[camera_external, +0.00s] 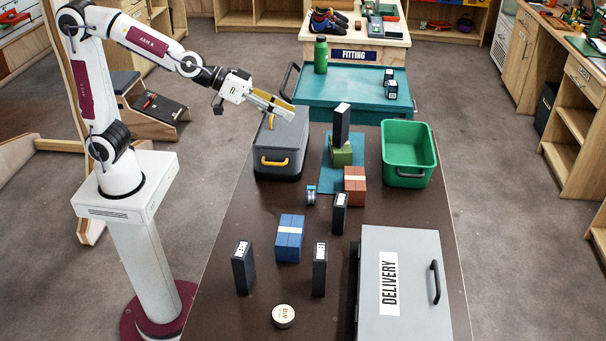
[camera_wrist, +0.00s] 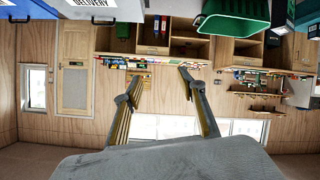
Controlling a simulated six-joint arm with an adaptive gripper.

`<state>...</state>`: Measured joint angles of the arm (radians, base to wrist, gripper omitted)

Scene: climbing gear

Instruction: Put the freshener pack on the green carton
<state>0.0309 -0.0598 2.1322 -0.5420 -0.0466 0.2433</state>
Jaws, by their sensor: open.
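A tall dark pack with a white label (camera_external: 342,124), which looks like a freshener pack, stands upright on the green carton (camera_external: 341,156). The carton sits on a teal mat (camera_external: 327,177) towards the far end of the dark table. Similar dark packs stand upright on the table: one at the near left (camera_external: 243,269), one at the near middle (camera_external: 319,270) and one right of the middle (camera_external: 340,214). My gripper (camera_external: 283,106) is open and empty, raised above the grey box and left of the carton. Its spread fingers (camera_wrist: 158,88) also show in the wrist view.
The grey box (camera_external: 283,140) with a yellow handle is below my gripper. A green bin (camera_external: 408,150) stands right of the carton. A red-brown carton (camera_external: 355,186), blue carton (camera_external: 289,238), round tin (camera_external: 283,316) and grey delivery case (camera_external: 415,300) are nearer. The near-left table is mostly clear.

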